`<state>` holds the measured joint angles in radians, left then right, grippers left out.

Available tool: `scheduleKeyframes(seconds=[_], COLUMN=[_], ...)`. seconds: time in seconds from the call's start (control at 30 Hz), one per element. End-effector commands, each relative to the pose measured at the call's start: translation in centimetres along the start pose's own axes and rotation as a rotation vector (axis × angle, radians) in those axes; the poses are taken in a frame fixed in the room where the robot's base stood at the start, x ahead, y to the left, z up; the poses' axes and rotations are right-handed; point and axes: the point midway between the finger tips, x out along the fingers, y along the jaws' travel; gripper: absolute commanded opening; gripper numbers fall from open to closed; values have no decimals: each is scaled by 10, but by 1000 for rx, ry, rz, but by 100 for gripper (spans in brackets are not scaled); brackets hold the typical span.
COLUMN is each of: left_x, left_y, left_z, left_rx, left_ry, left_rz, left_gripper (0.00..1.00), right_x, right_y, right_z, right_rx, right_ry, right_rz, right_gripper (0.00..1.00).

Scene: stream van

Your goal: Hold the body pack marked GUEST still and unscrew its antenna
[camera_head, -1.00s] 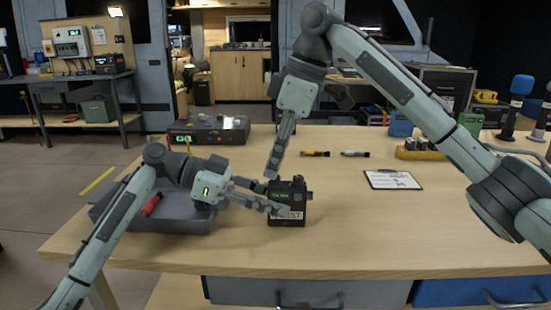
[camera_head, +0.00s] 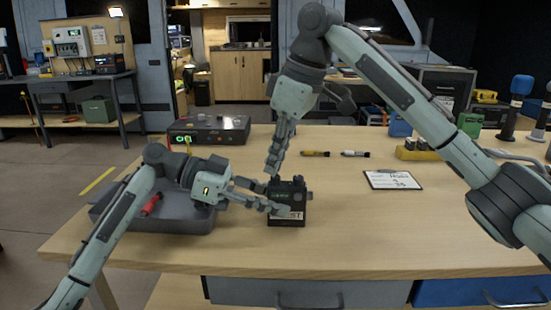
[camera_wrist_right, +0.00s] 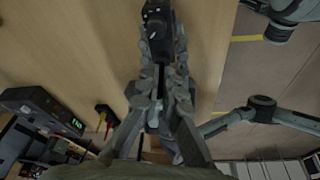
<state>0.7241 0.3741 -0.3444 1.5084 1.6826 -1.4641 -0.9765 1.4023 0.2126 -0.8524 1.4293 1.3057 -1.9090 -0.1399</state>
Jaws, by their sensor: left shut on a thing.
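The black body pack (camera_head: 287,206) stands upright on the wooden table, with a pale label on its front. Only the end "ST" of the label reads; the rest is behind my left fingers. My left gripper (camera_head: 280,204) is shut on the pack from the left. My right gripper (camera_head: 272,172) points down at the pack's top left corner. In the right wrist view, its fingers (camera_wrist_right: 164,55) stand apart on both sides of a thin dark rod (camera_wrist_right: 161,80), which looks like the antenna. The pack (camera_wrist_right: 157,22) shows just beyond the fingertips. The head view hides the antenna behind the fingers.
A grey tray (camera_head: 170,219) with a red-handled tool (camera_head: 150,205) lies left, under my left arm. A grey device with a green display (camera_head: 209,130) stands behind. The table front is clear.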

Motion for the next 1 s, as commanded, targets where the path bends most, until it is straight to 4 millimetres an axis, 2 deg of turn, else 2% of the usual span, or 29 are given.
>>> scheduleKeyframes(seconds=[0.23,0.57,0.83,1.0], left_x=[0,0,0,0], left_y=[0,0,0,0], left_z=[0,0,0,0], left_rx=[-1,-1,-1,-1], left_ry=[-1,-1,-1,-1], left_rz=[0,-1,-1,-1], left_gripper=[0,0,0,0], right_x=[0,0,-1,0], right_y=[0,0,0,-1], right_z=[0,0,-1,-1], right_rx=[-268,-308,-580,-638], right_ry=[0,1,0,1], right_rz=[-85,-96,-182,-198], right_gripper=[0,0,0,0])
